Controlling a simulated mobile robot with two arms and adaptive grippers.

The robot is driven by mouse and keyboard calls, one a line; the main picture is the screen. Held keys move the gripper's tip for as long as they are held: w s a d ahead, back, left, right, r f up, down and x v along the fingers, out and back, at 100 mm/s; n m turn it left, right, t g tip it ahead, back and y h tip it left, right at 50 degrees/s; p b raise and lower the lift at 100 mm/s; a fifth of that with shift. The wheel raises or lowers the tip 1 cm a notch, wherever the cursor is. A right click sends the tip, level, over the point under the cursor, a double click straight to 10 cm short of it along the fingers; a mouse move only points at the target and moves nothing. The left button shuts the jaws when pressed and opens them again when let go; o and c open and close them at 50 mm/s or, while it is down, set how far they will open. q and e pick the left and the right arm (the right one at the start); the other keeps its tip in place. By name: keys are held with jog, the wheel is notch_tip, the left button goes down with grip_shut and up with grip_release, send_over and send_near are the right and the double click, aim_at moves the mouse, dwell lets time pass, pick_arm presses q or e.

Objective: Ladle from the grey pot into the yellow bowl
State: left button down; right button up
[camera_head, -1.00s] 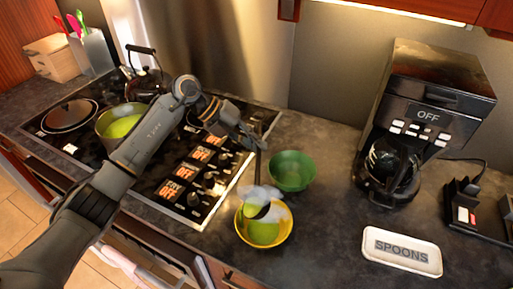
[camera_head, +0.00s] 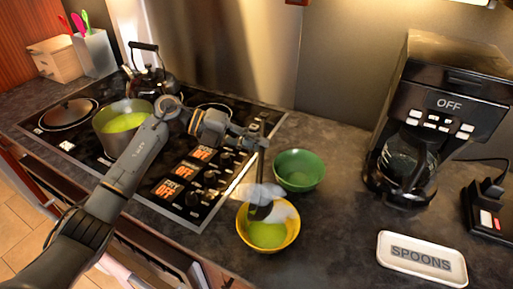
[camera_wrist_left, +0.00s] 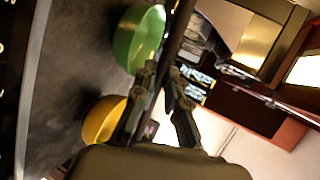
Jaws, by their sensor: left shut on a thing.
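My left gripper (camera_head: 256,141) is shut on the dark handle of the ladle (camera_head: 262,168) and holds it near upright. The ladle's dark head is over the yellow bowl (camera_head: 242,222), with pale steam around it. Whether it touches the soup is hard to tell. The yellow bowl holds green soup (camera_head: 267,235). In the left wrist view the yellow bowl (camera_wrist_left: 99,119) is partly hidden behind the fingers. The grey pot (camera_head: 108,142) stands on the stove at the left and also holds green soup. My right gripper is not in view.
A green bowl (camera_head: 300,168) stands just behind the yellow bowl. A coffee maker (camera_head: 428,120) and a "SPOONS" tray (camera_head: 421,259) are to the right. The stove (camera_head: 160,180) has a kettle (camera_head: 151,82) and a lid (camera_head: 67,113). Counter between bowls and tray is clear.

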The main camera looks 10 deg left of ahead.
pick_arm(q)
jog(key=shift+a+f+h+b, duration=0.1)
jog(key=shift+f+h+b, duration=0.25)
jog(key=shift+h+b, duration=0.75)
jog(key=shift+a+f+h+b, duration=0.1)
jog(key=shift+f+h+b, duration=0.35)
jog(key=shift+b, duration=1.15)
jog(key=shift+r, duration=0.2)
notch_tip(320, 180, up, 3)
jog(key=g+y+p, duration=0.1)
jog(key=y+p, duration=1.6)
jog(key=p, duration=0.6)
jog(key=shift+d, duration=0.1)
